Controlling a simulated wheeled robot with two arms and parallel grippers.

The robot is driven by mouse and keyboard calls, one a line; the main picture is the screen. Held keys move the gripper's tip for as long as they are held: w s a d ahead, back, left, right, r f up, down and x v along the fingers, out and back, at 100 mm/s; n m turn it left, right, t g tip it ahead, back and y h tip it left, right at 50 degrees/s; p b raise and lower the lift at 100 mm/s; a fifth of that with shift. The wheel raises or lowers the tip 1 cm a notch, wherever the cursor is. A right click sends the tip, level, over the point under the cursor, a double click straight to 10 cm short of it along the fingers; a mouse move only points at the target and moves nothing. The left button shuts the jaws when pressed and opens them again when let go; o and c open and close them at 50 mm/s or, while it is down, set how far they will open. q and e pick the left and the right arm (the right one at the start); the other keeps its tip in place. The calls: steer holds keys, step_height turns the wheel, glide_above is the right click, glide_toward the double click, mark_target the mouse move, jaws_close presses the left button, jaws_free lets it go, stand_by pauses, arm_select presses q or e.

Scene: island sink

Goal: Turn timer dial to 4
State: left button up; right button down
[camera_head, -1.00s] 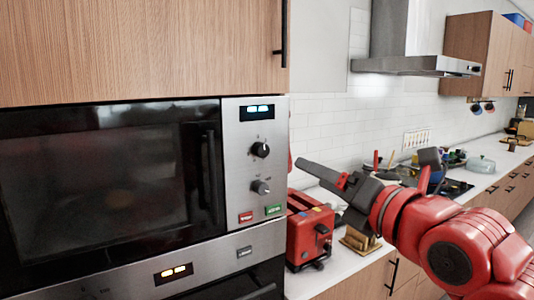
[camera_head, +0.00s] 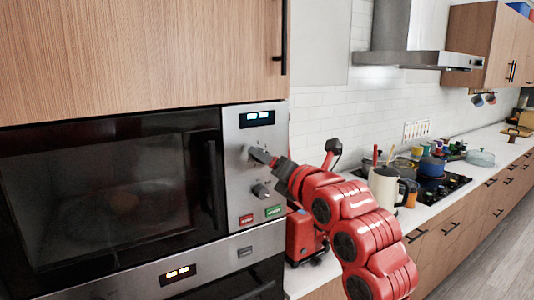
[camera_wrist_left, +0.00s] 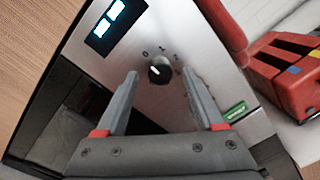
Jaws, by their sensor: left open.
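The upper dial (camera_wrist_left: 160,70) on the microwave's silver control panel (camera_head: 237,205) is a round dark knob with a white pointer mark. Small numerals, among them 0 and 1, are printed around it. The pointer aims up and left in the left wrist view. My left gripper (camera_wrist_left: 160,78) is open, with one fingertip on each side of the dial; I cannot tell whether they touch it. In the head view the left gripper (camera_head: 257,155) reaches the panel from the right and mostly hides the upper dial. My right gripper is not in view.
A lower knob (camera_head: 261,190) sits under my gripper, above a red button (camera_head: 246,219) and a green button (camera_head: 273,211). The display (camera_head: 257,118) is lit above. A red toaster (camera_head: 303,238) stands right of the panel, partly behind my arm.

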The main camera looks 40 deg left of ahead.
arm_select(q)
steer(key=shift+w+a, duration=0.2)
steer(key=shift+a, duration=0.15)
